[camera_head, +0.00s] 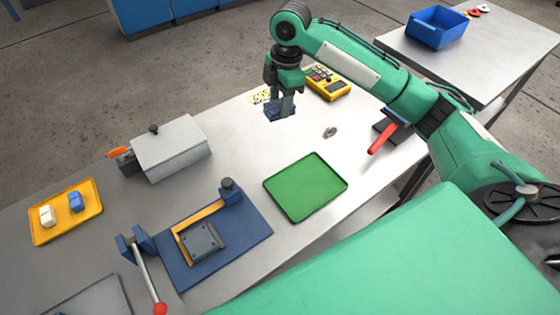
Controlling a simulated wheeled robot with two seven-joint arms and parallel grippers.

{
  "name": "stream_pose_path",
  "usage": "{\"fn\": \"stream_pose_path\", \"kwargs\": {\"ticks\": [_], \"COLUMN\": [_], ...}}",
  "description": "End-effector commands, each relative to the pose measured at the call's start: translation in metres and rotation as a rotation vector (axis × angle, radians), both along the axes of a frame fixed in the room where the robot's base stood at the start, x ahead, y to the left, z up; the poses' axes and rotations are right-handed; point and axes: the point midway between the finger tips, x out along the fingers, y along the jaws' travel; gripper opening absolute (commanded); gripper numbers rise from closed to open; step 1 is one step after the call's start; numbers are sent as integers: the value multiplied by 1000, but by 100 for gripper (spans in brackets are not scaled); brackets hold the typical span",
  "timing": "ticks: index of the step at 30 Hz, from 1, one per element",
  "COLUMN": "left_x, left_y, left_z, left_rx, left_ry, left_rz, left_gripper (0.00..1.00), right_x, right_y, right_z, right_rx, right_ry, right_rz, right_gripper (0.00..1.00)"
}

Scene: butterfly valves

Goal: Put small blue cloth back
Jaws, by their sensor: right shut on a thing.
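My right gripper (282,106) reaches down over the far part of the table, its fingers shut on a small dark-blue cloth (273,113). The cloth is bunched at the fingertips and partly hidden by them. I cannot tell whether it touches the table top or hangs just above it. My left gripper is not in view.
A yellow meter (328,83) stands close right of the gripper, with a yellow speckled piece (262,96) on the left. A green tray (305,187), blue fixture (215,235), grey box (172,150) and yellow tray (65,225) occupy the table. A blue bin (436,28) stands behind.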

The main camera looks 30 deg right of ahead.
Motion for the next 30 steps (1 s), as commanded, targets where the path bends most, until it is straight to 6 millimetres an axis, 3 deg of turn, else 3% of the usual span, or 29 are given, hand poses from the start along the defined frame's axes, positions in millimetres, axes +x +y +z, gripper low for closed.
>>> {"fn": "stream_pose_path", "kwargs": {"ticks": [7, 10, 24, 30], "left_x": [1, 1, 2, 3], "left_y": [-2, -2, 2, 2], "left_z": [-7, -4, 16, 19], "left_rx": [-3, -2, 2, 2], "left_ry": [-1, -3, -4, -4], "left_rz": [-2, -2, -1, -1], "left_gripper": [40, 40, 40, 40], "right_x": [8, 8, 7, 8], "right_y": [-6, -6, -6, -6], "right_z": [1, -10, -128, -152], "right_rx": [0, 0, -1, -1], "right_ry": [1, 3, 4, 0], "right_rz": [151, 165, 163, 163], "right_gripper": [20, 20, 20, 20]}}
